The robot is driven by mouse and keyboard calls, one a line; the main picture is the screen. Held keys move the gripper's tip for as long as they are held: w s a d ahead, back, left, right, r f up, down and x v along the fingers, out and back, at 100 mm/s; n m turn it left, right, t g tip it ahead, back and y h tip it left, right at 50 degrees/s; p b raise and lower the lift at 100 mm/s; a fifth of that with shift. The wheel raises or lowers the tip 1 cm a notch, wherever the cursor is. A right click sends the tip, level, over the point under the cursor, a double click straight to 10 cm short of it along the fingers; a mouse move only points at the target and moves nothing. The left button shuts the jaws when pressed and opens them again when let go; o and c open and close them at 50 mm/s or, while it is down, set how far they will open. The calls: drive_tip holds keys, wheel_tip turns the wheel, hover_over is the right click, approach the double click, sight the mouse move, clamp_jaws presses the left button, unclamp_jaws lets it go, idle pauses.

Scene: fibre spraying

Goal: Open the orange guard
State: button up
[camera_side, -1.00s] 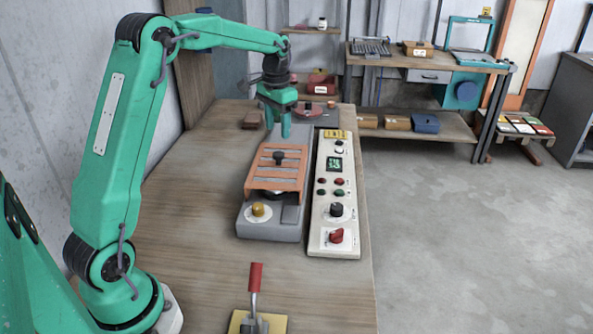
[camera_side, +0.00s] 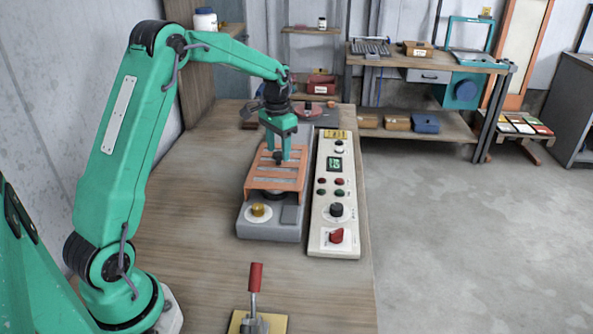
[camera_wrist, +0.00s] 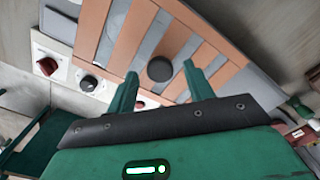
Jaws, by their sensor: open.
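The orange guard (camera_side: 274,184) is a slatted cover lying over the grey machine (camera_side: 270,229) on the bench. Its black knob (camera_wrist: 160,69) shows in the wrist view, just beyond and between my fingertips. My gripper (camera_side: 282,155) is green and hangs above the far part of the guard in the side view. In the wrist view my gripper (camera_wrist: 159,78) has its two fingers apart, with nothing held between them. In the side view the fingers hide most of the knob, and I cannot tell whether they touch it.
A white control panel (camera_side: 334,200) with knobs and buttons stands close along the machine's right side. A yellow knob (camera_side: 258,210) sits on the machine's near end. A red-handled lever (camera_side: 255,280) stands nearer on the bench. Bare bench lies left of the machine.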

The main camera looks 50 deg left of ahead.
drive_tip(key=shift+f, duration=0.5)
clamp_jaws()
drive_tip(key=shift+w+a+r, duration=0.15)
drive_tip(key=shift+w+a, duration=4.4)
drive_tip(key=shift+w, duration=0.25)
drive_tip(key=shift+c, duration=0.4)
unclamp_jaws()
drive_tip(key=shift+o, duration=0.4)
drive_tip(key=shift+s, duration=0.1)
drive_tip(key=shift+a, duration=0.1)
